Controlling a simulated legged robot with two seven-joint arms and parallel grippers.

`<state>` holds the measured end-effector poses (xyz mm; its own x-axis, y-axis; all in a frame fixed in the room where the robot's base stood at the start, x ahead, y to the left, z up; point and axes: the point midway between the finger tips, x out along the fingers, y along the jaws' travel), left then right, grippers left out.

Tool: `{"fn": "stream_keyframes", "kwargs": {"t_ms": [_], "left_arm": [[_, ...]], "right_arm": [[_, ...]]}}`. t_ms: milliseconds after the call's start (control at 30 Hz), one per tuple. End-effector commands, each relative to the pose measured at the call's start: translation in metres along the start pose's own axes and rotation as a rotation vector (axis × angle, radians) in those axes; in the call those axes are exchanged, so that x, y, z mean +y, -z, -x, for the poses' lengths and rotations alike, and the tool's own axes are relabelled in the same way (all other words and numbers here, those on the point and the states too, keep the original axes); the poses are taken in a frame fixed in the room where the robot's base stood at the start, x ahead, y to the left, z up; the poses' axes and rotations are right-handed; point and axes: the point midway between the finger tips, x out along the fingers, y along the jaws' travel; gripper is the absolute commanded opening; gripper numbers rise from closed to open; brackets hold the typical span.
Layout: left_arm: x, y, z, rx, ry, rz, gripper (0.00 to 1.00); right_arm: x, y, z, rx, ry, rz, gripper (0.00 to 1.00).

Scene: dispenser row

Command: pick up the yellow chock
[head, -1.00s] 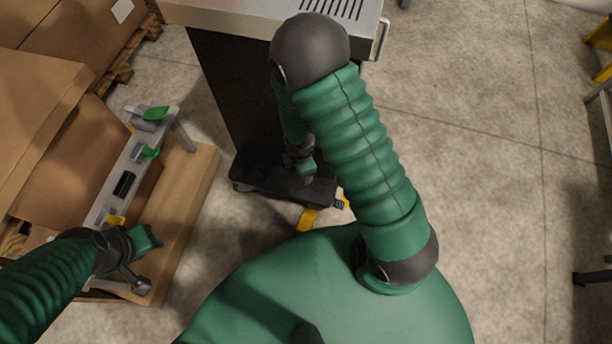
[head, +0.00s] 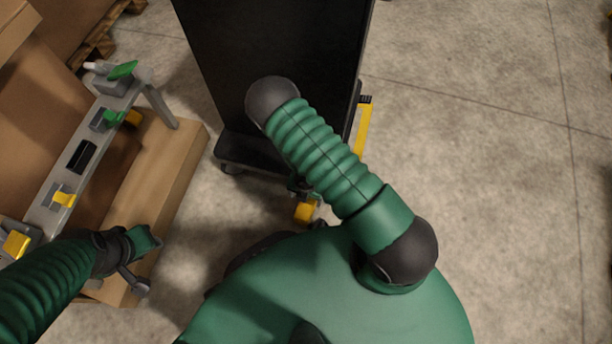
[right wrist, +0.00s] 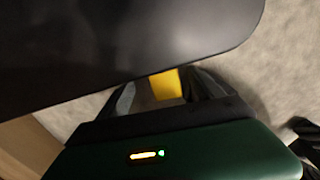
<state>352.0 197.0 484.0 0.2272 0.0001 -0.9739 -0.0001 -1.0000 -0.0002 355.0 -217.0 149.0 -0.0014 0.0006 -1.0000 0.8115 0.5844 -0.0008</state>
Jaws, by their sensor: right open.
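The yellow chock (head: 305,211) is on the floor by the lower edge of the black cart, partly covered by my right arm. In the right wrist view the yellow chock (right wrist: 166,84) shows between the fingers, its upper part cut off by a dark panel. My right gripper (right wrist: 170,88) is open, with its two fingers apart on either side of the yellow in the picture; contact cannot be told. In the head view my right gripper is mostly hidden behind the arm. My left gripper (head: 154,240) is over the wooden base at lower left, its jaws unclear.
The black cart (head: 275,60) stands close ahead. A yellow bar (head: 361,130) with a black end shows at its right side. A grey rail (head: 85,150) with green and yellow parts stands on a wooden base (head: 180,150) at left. The floor at right is clear.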

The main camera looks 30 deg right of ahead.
Motion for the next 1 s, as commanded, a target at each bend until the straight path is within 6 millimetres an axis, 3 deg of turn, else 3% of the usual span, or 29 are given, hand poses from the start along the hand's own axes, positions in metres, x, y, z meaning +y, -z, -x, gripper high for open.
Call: {"fn": "stream_keyframes", "kwargs": {"t_ms": [33, 167, 433, 700, 1000], "left_arm": [[0.000, -0.002, -0.008, 0.000, 0.000, 0.000, 0.36], [0.000, -0.003, -0.013, 0.000, 0.000, 0.000, 0.36], [0.000, -0.013, -0.057, 0.000, 0.000, 0.000, 0.36], [0.000, -0.013, -0.055, 0.000, 0.000, 0.000, 0.36], [0.000, -0.013, -0.055, 0.000, 0.000, 0.000, 0.36]], "right_arm": [[0.000, 0.000, -0.011, 0.000, 0.000, 0.001, 0.76], [-0.001, 0.001, -0.019, 0.000, 0.000, 0.000, 0.76], [-0.004, 0.009, -0.064, 0.000, 0.001, -0.001, 0.76], [-0.004, 0.009, -0.064, -0.001, 0.000, -0.002, 0.76], [-0.004, 0.009, -0.064, 0.000, 0.000, -0.002, 0.37]]}}
